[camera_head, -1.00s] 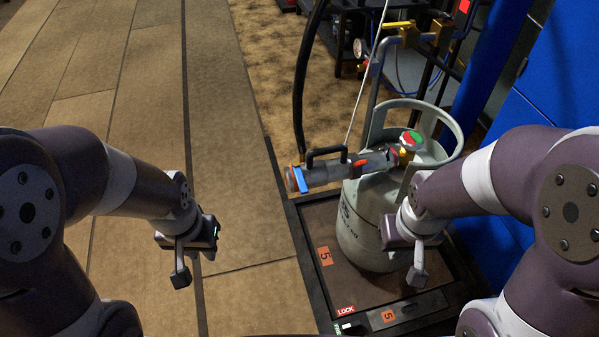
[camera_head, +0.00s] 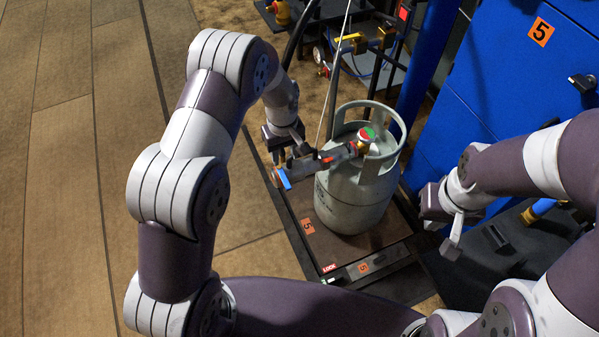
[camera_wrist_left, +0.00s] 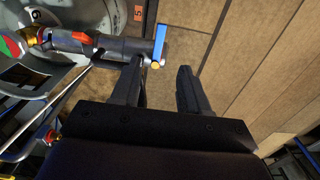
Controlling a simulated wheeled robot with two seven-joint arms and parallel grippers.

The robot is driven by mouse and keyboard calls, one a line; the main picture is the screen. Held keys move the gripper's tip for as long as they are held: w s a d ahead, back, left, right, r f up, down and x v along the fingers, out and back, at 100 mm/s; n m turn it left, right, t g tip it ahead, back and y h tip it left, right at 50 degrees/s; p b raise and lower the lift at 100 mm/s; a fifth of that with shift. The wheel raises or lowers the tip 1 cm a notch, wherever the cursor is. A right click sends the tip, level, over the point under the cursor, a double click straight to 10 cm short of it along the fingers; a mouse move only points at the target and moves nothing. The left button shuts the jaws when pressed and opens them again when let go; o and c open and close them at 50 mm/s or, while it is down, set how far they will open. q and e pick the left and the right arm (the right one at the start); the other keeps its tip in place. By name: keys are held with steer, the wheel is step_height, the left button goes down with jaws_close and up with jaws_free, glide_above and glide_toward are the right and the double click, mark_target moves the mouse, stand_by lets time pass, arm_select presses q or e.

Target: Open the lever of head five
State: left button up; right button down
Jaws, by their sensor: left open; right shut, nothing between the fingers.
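The filling head (camera_head: 312,170) is a grey tube with a blue lever (camera_head: 284,179) at its left end and a red part near its valve end. It is attached to the valve of a grey-green gas cylinder (camera_head: 350,208), which stands on a scale platform marked 5. My left gripper (camera_head: 290,157) is open above the lever end and partly hides the head. In the left wrist view the blue lever (camera_wrist_left: 161,46) lies just beyond the open fingers (camera_wrist_left: 161,72), not between them. My right gripper (camera_head: 450,240) is shut and empty, right of the cylinder.
The scale's dark platform rim (camera_head: 390,258) surrounds the cylinder. A blue cabinet (camera_head: 500,110) with a 5 label stands at the right. A rack with a yellow valve handle (camera_head: 350,37) stands behind. Wooden floor (camera_head: 85,150) at the left is clear.

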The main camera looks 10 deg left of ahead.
mark_target(286, 182)
arm_select(q)
step_height(286, 182, down, 12)
steer(key=shift+w+f+b, duration=0.1)
steer(key=shift+b, duration=0.7)
steer(key=shift+a, duration=0.1)
jaws_close()
